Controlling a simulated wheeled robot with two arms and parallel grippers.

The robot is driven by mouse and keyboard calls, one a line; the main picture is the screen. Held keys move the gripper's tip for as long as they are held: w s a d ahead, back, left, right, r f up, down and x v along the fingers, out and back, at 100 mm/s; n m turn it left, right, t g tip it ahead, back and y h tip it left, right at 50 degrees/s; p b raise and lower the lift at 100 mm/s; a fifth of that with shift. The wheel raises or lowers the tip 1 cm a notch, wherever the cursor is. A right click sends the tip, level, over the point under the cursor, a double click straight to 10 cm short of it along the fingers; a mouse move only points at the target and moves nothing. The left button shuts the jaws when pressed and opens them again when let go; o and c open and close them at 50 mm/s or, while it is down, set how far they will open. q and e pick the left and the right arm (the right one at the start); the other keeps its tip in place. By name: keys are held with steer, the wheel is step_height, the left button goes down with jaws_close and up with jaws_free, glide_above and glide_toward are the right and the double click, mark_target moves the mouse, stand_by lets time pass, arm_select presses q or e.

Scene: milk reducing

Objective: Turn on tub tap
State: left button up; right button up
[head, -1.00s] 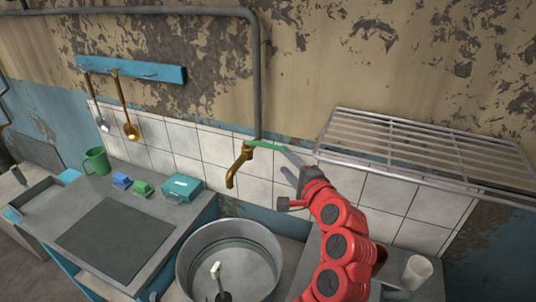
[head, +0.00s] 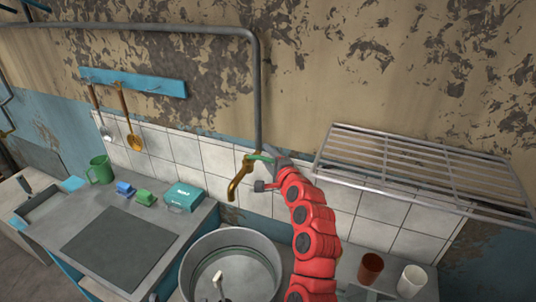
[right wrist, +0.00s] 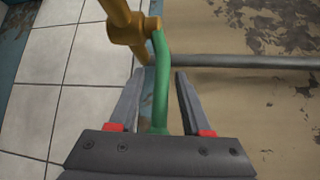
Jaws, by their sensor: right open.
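The brass tap (head: 239,178) is on the tiled wall with its spout over the round metal tub (head: 193,268). Its green handle (head: 261,157) points right from the top of the tap. My right gripper (head: 272,161) is at the handle, partly hiding it. In the right wrist view the green handle (right wrist: 161,65) runs lengthwise between the two open fingers of the right gripper (right wrist: 160,80). I see a gap on each side, more clearly on the right. The brass tap body (right wrist: 125,22) is just beyond the fingertips. My left gripper is not in view.
A metal rack (head: 420,170) juts from the wall right of my arm. A grey pipe (head: 257,90) runs down behind the tap. A brown cup (head: 370,268) and a white cup (head: 412,281) stand lower right. A green mug (head: 100,170) and small boxes stand on the left counter.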

steer(key=shift+w, duration=0.15)
jaws_close()
steer(key=shift+f, duration=0.1)
stand_by(1.4)
